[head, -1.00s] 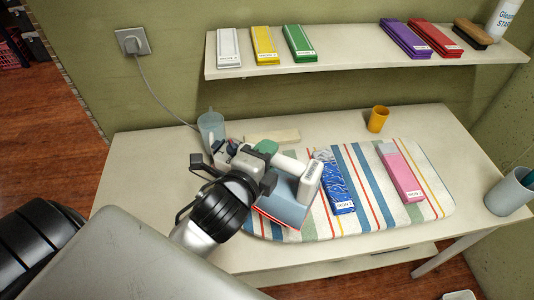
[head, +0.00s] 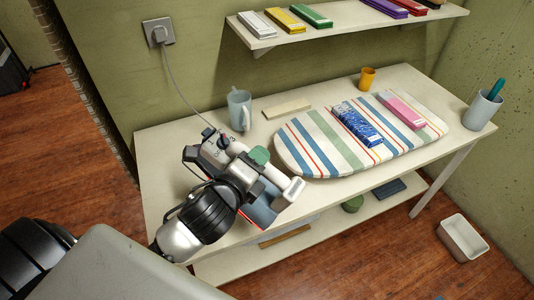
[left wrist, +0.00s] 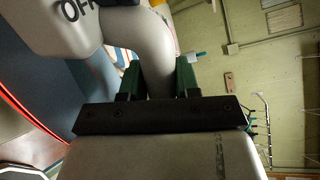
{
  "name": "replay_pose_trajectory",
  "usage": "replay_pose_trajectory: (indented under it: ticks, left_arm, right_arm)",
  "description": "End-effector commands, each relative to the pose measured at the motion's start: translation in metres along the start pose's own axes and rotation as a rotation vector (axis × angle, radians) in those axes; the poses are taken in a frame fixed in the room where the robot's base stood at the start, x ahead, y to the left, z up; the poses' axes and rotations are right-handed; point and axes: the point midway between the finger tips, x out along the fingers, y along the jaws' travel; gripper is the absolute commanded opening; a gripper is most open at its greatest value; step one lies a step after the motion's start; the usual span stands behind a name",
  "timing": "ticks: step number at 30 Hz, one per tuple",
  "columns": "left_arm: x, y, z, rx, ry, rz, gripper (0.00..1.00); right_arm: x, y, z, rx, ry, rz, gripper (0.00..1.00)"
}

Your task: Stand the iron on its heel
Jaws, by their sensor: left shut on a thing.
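The iron (head: 263,207) has a blue lower body with a red edge and a pale grey handle. My left gripper (head: 258,160) is shut on its handle. The iron is over the table's left part near the front edge, left of the striped ironing pad (head: 290,150) and apart from it. It looks tilted; whether it touches the tabletop cannot be told, as my wrist hides part of it. In the left wrist view, the iron's blue side (left wrist: 75,75) fills the left, and my green-padded fingers (left wrist: 160,80) flank the handle. My right gripper is out of view.
A grey mug (head: 239,110) and a pale flat block (head: 287,109) stand behind the iron. A cord runs from the wall socket (head: 158,32) towards it. Blue (head: 356,124) and pink (head: 402,111) packs lie on the pad. Tabletop is bare at left (head: 160,160).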

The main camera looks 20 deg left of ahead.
Motion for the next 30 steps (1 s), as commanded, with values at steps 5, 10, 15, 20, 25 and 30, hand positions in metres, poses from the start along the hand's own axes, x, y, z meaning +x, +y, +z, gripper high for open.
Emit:
replay_pose_trajectory:
  ticks: [5,10,15,20,25,30]
  left_arm:
    - [0.013,0.024,0.002,0.362,0.004,-0.059,0.0]
    - [0.022,0.043,0.004,0.682,-0.003,-0.125,0.0]
    - [0.03,0.061,0.006,0.942,-0.017,-0.201,0.0]
    - [0.036,0.074,0.007,1.084,-0.028,-0.255,0.0]
    - [0.04,0.083,0.009,1.172,-0.036,-0.296,0.0]
    - [0.041,0.086,0.008,1.2,-0.037,-0.311,0.0]
  right_arm:
    - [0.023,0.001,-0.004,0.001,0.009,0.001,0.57]
    - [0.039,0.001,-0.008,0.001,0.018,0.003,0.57]
    - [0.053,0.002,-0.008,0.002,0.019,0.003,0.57]
    - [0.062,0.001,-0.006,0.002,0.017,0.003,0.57]
    - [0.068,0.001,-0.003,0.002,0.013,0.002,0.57]
    - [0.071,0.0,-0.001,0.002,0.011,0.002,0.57]
